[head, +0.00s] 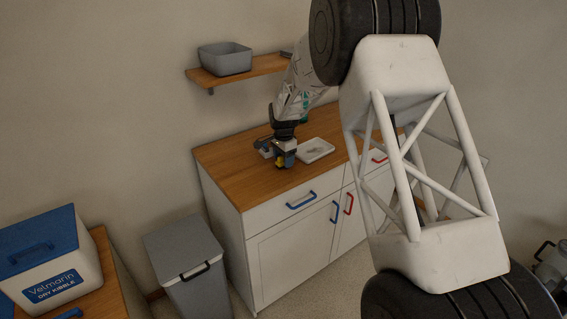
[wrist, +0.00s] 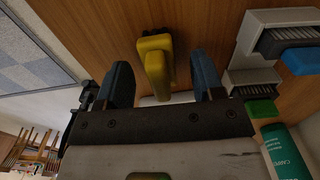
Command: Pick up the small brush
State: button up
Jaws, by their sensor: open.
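A small yellow piece with a dark end (wrist: 155,62), which looks like the small brush, lies on the wooden counter in the wrist view. My gripper (wrist: 162,65) is open, with its two blue fingers on either side of the yellow piece and a visible gap to each. In the head view my gripper (head: 284,150) is low over the counter's left part, with a bit of yellow (head: 280,162) at its tips. Whether the fingers touch the counter I cannot tell.
Beside the fingers in the wrist view are a blue-handled brush (wrist: 300,61), a green-topped item (wrist: 262,109) and a green bottle (wrist: 284,150). In the head view a white tray (head: 329,151) lies right of my gripper on the counter (head: 232,160). A shelf (head: 245,75) hangs above.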

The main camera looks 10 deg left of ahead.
jog(key=shift+f, duration=0.6)
jog(key=shift+c, duration=0.4)
jog(key=c, duration=0.9)
jog(key=shift+r, duration=0.1)
jog(key=shift+r, duration=0.8)
jog(key=shift+s+r, duration=0.15)
jog(key=shift+r, duration=0.8)
jog(key=s+d, duration=0.2)
jog(key=s, duration=0.3)
jog(key=s+d+r, duration=0.1)
jog(key=s, duration=0.3)
jog(key=s+d, duration=0.2)
jog(key=s, duration=0.3)
jog(key=shift+s+d+r, duration=0.15)
jog(key=shift+s+d, duration=0.2)
